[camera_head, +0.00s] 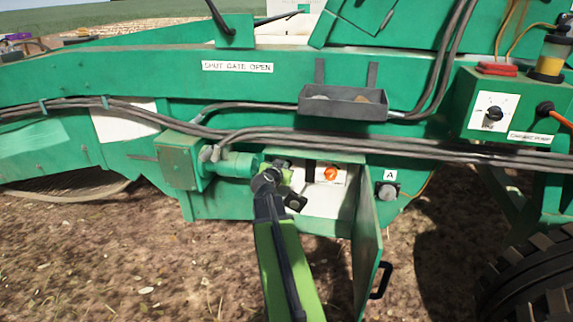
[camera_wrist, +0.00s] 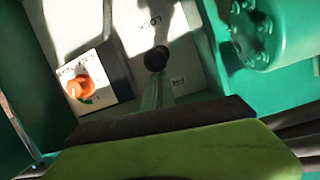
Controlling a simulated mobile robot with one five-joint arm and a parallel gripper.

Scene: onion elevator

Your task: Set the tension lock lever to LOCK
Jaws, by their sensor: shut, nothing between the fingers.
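The tension lock lever shows in the wrist view as a round black knob (camera_wrist: 155,58) on a pale shaft, just beyond my gripper. A LOCK label (camera_wrist: 150,22) is on the white panel above the knob in that view. A second label (camera_wrist: 178,82), too small to read, is to its lower right. My gripper (camera_head: 291,197) is shut and empty, at the open compartment in the head view. Its green body and dark edge fill the bottom of the wrist view. The lower part of the lever is hidden, and I cannot tell whether my gripper touches it.
A green cylinder (camera_wrist: 260,30) is close on the wrist view's right. The open compartment door (camera_head: 367,250) stands right of my arm. Hoses (camera_head: 330,145) run above.

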